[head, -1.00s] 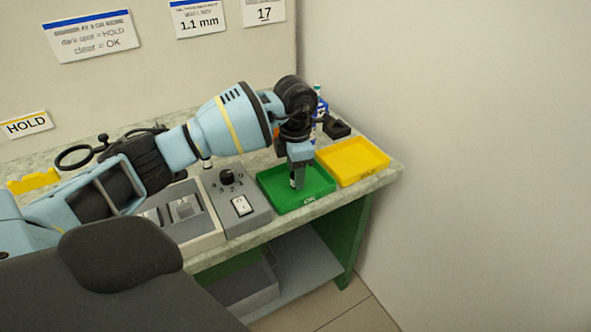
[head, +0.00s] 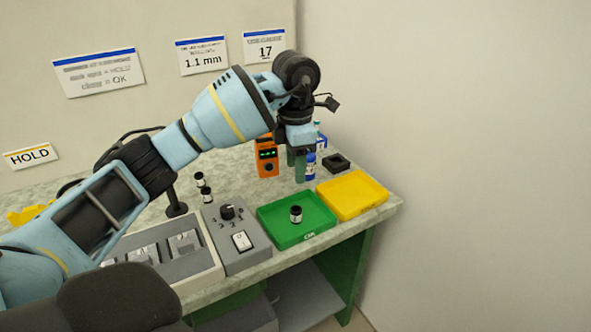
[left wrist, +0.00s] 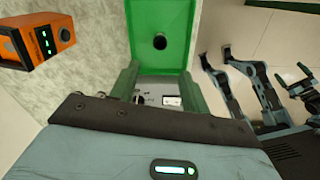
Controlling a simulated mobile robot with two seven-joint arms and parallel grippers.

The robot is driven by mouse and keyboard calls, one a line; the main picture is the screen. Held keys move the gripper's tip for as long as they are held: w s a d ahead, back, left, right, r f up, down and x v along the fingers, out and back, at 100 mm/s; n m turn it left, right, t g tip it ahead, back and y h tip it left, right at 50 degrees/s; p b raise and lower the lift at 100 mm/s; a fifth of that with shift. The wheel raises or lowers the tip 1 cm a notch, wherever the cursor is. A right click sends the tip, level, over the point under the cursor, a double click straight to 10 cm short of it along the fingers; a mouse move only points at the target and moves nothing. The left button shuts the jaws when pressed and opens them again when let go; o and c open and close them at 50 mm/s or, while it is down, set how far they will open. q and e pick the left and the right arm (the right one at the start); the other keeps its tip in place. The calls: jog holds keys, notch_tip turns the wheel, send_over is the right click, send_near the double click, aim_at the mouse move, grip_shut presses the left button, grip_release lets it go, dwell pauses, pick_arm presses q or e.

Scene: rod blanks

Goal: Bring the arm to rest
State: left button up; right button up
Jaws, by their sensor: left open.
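My left gripper (head: 299,168) hangs above the back of the bench, behind the green tray, and points down. Its two green fingers are apart with nothing between them; they also show in the left wrist view (left wrist: 153,95). A small black and white rod blank (head: 296,214) stands in the green tray (head: 271,230), apart from the fingers. In the left wrist view the blank shows as a dark round end (left wrist: 160,43) inside the tray. My right gripper is not clearly in view.
A yellow tray (head: 365,204) is right of the green one. An orange device (head: 267,158), a blue bottle (head: 310,166) and a black block (head: 336,163) stand behind. A grey control box (head: 245,257) is to the left. Two more blanks (head: 204,188) stand farther back.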

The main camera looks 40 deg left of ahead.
dwell(0.4)
